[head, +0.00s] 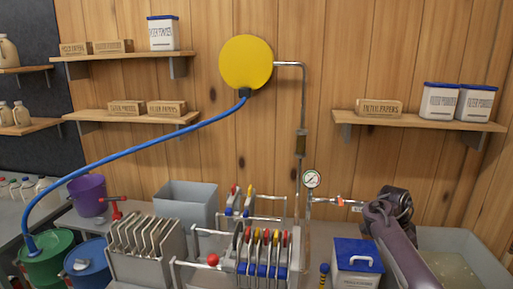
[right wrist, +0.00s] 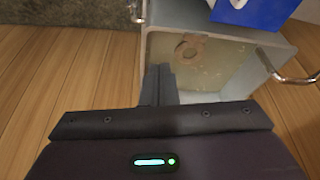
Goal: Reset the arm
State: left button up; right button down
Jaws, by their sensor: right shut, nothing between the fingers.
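My right gripper (right wrist: 160,84) shows in the right wrist view with its two dark fingers together and nothing between them. It hangs over or beside the near corner of a grey basin (right wrist: 215,97), with wooden floor to its left. The head view shows part of my right arm (head: 400,235) reaching up at the right, in front of the basin (head: 487,247); the fingertips cannot be made out there. My left gripper is in neither view.
A white box with a blue lid (head: 357,253) stands left of my right arm. A filter press (head: 262,255), a pressure gauge (head: 311,179) and a metal pipe stand farther left. A metal handle (right wrist: 285,70) sticks out from the basin. A ring-shaped object (right wrist: 190,49) lies inside it.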

jog(key=s+a+f+n+h+b, duration=0.1)
jog(key=s+f+n, duration=0.4)
jog(key=f, duration=0.9)
jog(key=s+a+f+n+b, duration=0.1)
jog(key=s+f+n, duration=0.2)
jog(key=s+f, duration=0.8)
jog(key=s+a+f+n+h+b, duration=0.1)
jog(key=s+f+n, duration=0.25)
jog(key=f, duration=1.35)
jog(key=s+a+f+n+t+y+b, duration=0.1)
jog(key=s+a+f+n, duration=0.25)
jog(key=s+f, duration=0.45)
jog(key=s+a+f+n+y, duration=0.2)
jog(key=s+a+f, duration=0.3)
jog(key=s, duration=0.6)
pick_arm(q)
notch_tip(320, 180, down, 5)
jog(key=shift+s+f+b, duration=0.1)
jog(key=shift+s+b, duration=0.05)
jog(key=shift+b, duration=0.4)
pick_arm(e)
jog(key=s+a+f+n+y, duration=0.1)
jog(key=s+a+f, duration=0.2)
jog(key=s, duration=0.6)
jog(key=s+a+f+n+y, duration=0.1)
jog(key=s+a+f, duration=0.2)
jog(key=s, duration=0.6)
jog(key=shift+s+a+f+n+y, duration=0.15)
jog(key=shift+a+f+n+y, duration=0.1)
jog(key=shift+n+y, duration=0.15)
